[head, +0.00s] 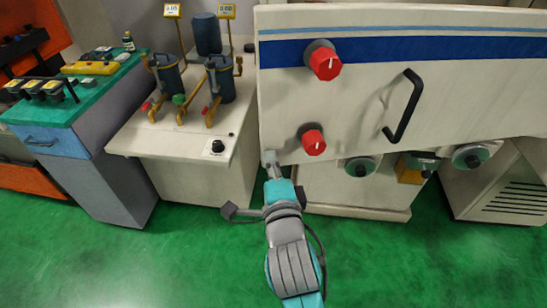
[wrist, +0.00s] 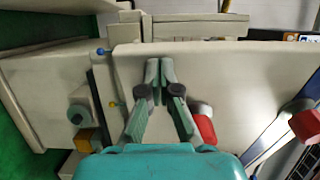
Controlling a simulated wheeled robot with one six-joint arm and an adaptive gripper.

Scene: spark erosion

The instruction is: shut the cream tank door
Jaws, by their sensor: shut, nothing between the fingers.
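The cream tank door (head: 350,105) is a wide panel with a blue stripe, two red knobs and a black bar handle (head: 405,105) at its right. It fills the upper right of the head view and also shows in the wrist view (wrist: 235,85). My gripper (head: 269,158) is shut and empty at the door's lower left corner in the head view. In the wrist view the closed fingertips (wrist: 158,66) lie over the door face close to its upper edge. I cannot tell whether they touch it. How far the door stands open is unclear.
Left of the door, a cream cabinet (head: 190,140) carries dark canisters and yellow pipes. A green-topped bench (head: 85,100) stands further left. Grey round fittings (head: 361,166) sit below the door. The green floor (head: 150,260) is clear in front.

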